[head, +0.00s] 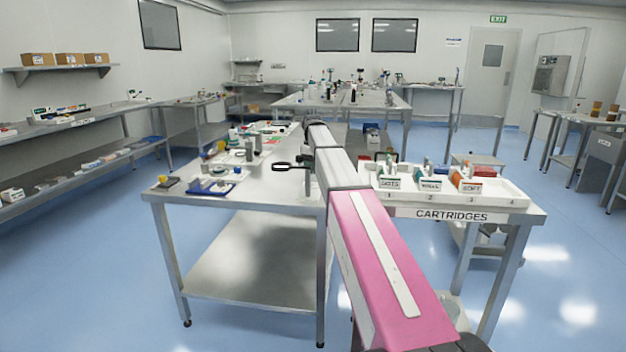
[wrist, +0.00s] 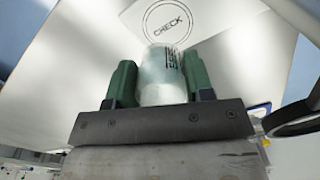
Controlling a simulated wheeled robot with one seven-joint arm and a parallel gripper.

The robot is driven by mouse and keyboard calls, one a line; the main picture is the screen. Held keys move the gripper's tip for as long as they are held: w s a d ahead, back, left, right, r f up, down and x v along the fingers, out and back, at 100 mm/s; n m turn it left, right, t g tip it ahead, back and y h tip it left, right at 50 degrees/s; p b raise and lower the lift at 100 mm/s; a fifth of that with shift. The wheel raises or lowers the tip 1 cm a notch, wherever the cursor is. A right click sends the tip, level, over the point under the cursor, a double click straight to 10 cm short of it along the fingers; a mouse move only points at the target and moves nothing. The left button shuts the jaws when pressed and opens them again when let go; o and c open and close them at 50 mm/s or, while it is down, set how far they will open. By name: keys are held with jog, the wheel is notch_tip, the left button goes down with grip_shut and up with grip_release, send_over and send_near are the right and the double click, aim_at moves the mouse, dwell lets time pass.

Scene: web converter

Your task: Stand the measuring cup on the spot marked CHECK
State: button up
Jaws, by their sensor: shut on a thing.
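The measuring cup (wrist: 163,78) is a pale, see-through vessel with dark print on its side. My gripper (wrist: 161,85) is shut on it, with one green finger on each side of the cup in the wrist view. The spot marked CHECK (wrist: 169,30) is a black ring with lettering on a pale surface, just beyond the cup in that view. The cup's far end overlaps the lower edge of the ring. I cannot tell whether the cup touches the surface. In the head view my pink and white arm hides the gripper and the cup.
A steel table (head: 262,190) carries a blue tray (head: 212,187) and small items at its left. A white CARTRIDGES rack (head: 503,197) with labelled bins stands on the right.

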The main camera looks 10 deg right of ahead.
aim_at(313, 186)
jog(key=shift+s+f, duration=0.5)
jog(key=shift+s, duration=0.2)
jog(key=shift+w+a+f, duration=0.1)
jog(key=shift+f, duration=1.8)
jog(key=shift+f, duration=0.1)
jog(key=o, duration=0.9)
notch_tip(313, 186, up, 12)
